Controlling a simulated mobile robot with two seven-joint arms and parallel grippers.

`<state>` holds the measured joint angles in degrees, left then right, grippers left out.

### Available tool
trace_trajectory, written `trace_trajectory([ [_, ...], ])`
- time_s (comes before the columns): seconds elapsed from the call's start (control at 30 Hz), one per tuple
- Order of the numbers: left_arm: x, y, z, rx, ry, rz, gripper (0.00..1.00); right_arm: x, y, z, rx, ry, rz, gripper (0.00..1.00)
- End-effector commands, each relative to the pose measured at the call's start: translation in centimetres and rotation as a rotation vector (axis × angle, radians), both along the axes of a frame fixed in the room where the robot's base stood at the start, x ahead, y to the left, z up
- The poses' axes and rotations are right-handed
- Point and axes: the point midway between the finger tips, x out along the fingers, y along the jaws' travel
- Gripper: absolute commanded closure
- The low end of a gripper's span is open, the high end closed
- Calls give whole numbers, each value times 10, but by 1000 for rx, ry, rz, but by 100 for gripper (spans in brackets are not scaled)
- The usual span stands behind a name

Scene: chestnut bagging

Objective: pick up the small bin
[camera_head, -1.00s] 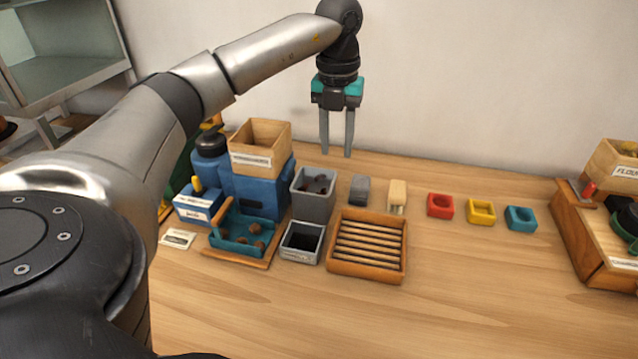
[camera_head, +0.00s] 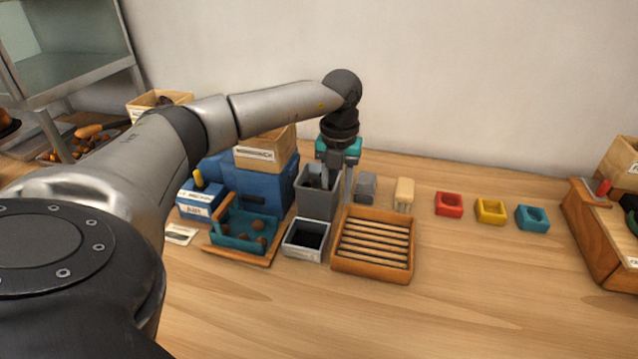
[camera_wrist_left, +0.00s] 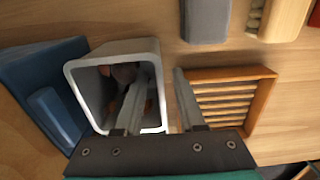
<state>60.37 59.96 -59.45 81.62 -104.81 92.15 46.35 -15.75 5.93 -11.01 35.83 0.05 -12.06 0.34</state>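The small grey bin (camera_head: 316,206) stands upright on the table in front of the blue machine, with a few brown chestnuts inside. My left gripper (camera_head: 340,190) is lowered at the bin's right wall with its fingers apart. In the left wrist view, one finger reaches inside the bin (camera_wrist_left: 108,52) and the other is outside, so the wall lies between the fingers of the gripper (camera_wrist_left: 161,78). I cannot tell whether either finger touches the wall. The right gripper is not in view.
A slatted wooden tray (camera_head: 372,276) sits close to the right of the bin. A low grey container (camera_head: 300,254) stands in front. The blue machine (camera_head: 262,190) is at the left. Red (camera_head: 448,204), yellow (camera_head: 490,211) and teal (camera_head: 532,218) blocks lie right. The front table is clear.

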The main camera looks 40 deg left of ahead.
Motion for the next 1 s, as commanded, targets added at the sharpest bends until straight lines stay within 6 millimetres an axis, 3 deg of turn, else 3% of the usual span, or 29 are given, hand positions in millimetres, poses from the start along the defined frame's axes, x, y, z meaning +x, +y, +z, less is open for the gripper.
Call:
trace_trajectory([
  [0.13, 0, 0, -21, 0, 1, 0, 61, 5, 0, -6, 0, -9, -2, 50],
  [0.37, 0, 0, -21, 0, -1, 0, 62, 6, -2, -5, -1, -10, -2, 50],
  [0.7, 0, 0, -21, 0, -1, 0, 100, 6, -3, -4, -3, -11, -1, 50],
  [1.0, 0, 0, -21, 0, -1, 0, 100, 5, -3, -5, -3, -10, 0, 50],
])
